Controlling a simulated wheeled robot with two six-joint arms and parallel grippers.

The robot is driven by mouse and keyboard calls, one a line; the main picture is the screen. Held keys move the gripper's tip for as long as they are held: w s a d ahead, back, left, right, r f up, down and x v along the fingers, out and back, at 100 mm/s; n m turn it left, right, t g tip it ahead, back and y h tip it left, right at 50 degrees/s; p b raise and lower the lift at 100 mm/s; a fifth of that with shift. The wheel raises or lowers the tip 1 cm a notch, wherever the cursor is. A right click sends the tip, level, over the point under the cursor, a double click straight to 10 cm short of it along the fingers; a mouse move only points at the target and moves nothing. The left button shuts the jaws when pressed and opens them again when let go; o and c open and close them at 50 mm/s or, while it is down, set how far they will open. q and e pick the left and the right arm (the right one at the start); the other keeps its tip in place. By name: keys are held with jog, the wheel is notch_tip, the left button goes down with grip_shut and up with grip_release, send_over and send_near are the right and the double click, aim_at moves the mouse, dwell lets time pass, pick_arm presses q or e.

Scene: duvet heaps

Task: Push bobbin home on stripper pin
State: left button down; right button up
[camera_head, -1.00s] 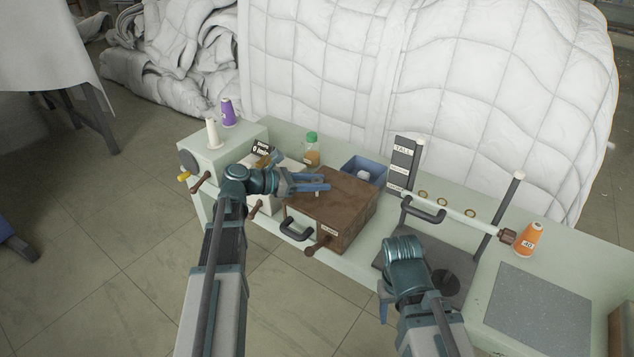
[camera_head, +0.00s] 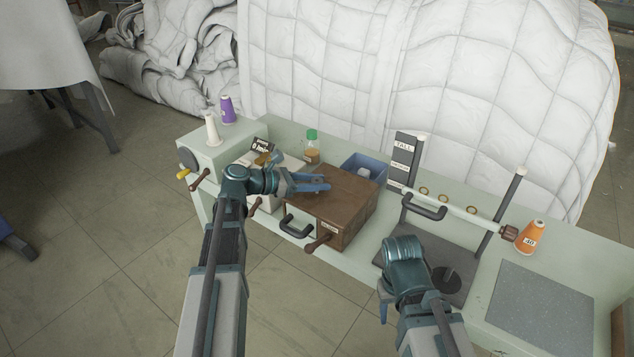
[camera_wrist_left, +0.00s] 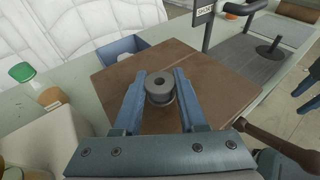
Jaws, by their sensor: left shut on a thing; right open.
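A grey metal bobbin with a dark centre hole (camera_wrist_left: 159,85) is between the two blue fingers of my left gripper (camera_wrist_left: 158,88) in the left wrist view. The gripper is shut on it, over the top of the brown wooden box (camera_wrist_left: 215,72). In the head view my left gripper (camera_head: 322,183) is above the same box (camera_head: 345,200), and its fingers hide the bobbin. I cannot make out the stripper pin; whether it is under the bobbin cannot be told. My right gripper (camera_head: 384,307) is open and empty, low at the bench's front edge, partly hidden by its arm.
A blue bin (camera_head: 362,168) stands behind the box. A black handle (camera_head: 296,228) sticks out in front. To the right are a TALL gauge (camera_head: 404,150), a long white bar (camera_head: 450,213) and an orange cone (camera_head: 532,236). The grey mat (camera_head: 545,300) is clear.

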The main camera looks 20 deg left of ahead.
pick_arm(q)
jog(key=shift+f+b, duration=1)
jog(key=shift+f, duration=0.05)
jog(key=shift+c, duration=1.9)
grip_release()
jog(key=shift+r, duration=0.1)
jog(key=p+v, duration=0.4)
jog(key=v, duration=0.9)
jog(key=shift+s+a, duration=0.25)
jog(key=shift+a, duration=0.05)
jog(key=shift+r, duration=0.1)
